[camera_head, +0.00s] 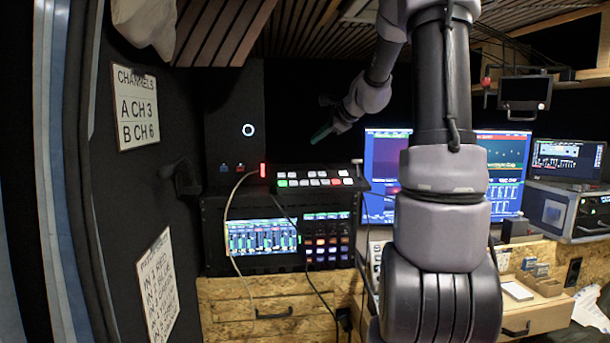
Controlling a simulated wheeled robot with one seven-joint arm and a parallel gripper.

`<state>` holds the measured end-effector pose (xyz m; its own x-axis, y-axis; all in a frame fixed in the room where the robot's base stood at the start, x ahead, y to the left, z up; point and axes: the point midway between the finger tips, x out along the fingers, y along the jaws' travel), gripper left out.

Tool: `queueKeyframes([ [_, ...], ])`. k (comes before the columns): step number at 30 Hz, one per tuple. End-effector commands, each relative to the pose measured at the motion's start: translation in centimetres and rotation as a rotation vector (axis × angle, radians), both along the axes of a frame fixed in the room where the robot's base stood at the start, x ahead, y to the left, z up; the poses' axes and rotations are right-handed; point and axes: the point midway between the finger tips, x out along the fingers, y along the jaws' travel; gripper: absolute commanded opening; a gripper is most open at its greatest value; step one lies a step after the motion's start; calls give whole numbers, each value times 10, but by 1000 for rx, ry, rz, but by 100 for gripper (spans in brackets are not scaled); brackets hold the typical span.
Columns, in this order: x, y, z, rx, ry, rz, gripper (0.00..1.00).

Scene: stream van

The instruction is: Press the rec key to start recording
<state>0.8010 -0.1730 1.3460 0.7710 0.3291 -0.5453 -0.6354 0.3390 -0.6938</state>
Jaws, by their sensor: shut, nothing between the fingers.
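My gripper (322,134), with dark green fingers, is shut and empty. It hangs in the air above and behind or over the switcher panel; the depth gap is hard to judge. The switcher panel (352,187) is a black box with rows of mostly white keys, one green key (282,183) at the left and one red key (335,183) toward the right. The key labels are too small to read, so I cannot tell which is the rec key. My gripper appears apart from all keys.
A rack with a lit mixer screen (262,237) and an orange-lit button pad (327,240) stands below the panel. A black tower with a white light ring (248,130) is behind left. Monitors (385,160) stand right. A pale cable (228,225) crosses the rack's left side.

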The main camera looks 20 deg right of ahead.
Motion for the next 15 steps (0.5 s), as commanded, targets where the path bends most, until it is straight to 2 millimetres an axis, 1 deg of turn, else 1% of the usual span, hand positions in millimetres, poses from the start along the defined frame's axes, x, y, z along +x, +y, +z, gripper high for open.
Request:
queueKeyframes([
  [9,0,1,-1,-2,0,2,0],
  [11,0,0,-4,-2,1,2,0],
  [15,3,0,-16,-1,2,2,0],
])
